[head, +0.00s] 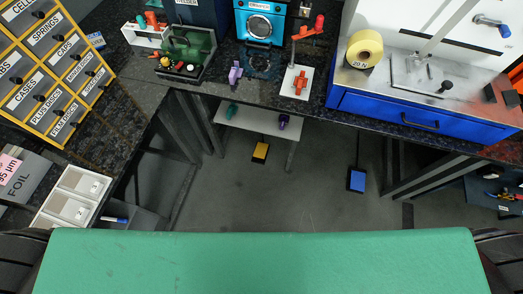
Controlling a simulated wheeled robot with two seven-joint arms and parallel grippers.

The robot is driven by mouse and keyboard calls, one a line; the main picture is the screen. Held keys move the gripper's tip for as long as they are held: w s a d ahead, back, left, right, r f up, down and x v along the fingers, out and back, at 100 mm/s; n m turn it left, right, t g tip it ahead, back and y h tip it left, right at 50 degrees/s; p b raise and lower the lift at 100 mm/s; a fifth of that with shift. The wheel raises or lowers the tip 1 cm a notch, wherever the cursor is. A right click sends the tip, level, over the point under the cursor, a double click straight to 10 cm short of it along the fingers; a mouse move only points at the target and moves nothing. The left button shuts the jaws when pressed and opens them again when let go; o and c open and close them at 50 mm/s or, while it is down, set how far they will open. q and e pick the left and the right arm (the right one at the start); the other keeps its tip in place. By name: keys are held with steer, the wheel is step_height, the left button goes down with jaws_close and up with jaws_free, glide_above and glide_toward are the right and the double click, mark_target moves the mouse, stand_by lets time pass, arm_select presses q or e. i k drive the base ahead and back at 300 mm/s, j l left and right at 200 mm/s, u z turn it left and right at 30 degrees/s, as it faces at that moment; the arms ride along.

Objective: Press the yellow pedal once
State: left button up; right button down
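The yellow pedal (261,153) is a small block on the grey floor, beneath the work bench and near the middle of the head view. A dark part shows at its top end. A low white shelf (254,119) stands just above it in the picture. Nothing covers the pedal's yellow face, and nothing touches it that I can see. Neither my left nor my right gripper is in view.
A blue pedal (357,181) lies on the floor to the right. Dark bench legs (393,163) stand right of it. The dark benchtop (315,93) overhangs behind the pedals. The grey floor (270,200) in front of the pedals is clear.

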mark_target(260, 149)
steer(key=l+u, duration=0.15)
steer(key=l, duration=0.3)
steer(key=l+u, duration=0.15)
steer(key=l, duration=0.35)
steer(key=k+l+u, duration=0.15)
steer(key=l, duration=0.3)
steer(key=l+u, duration=0.15)
steer(key=l, duration=0.3)
steer(key=k+l+u, duration=0.1)
steer(key=l, duration=0.35)
steer(key=k+l+u, duration=0.15)
steer(key=l, duration=0.3)
steer(key=k+l+u, duration=0.15)
steer(key=l, duration=0.25)
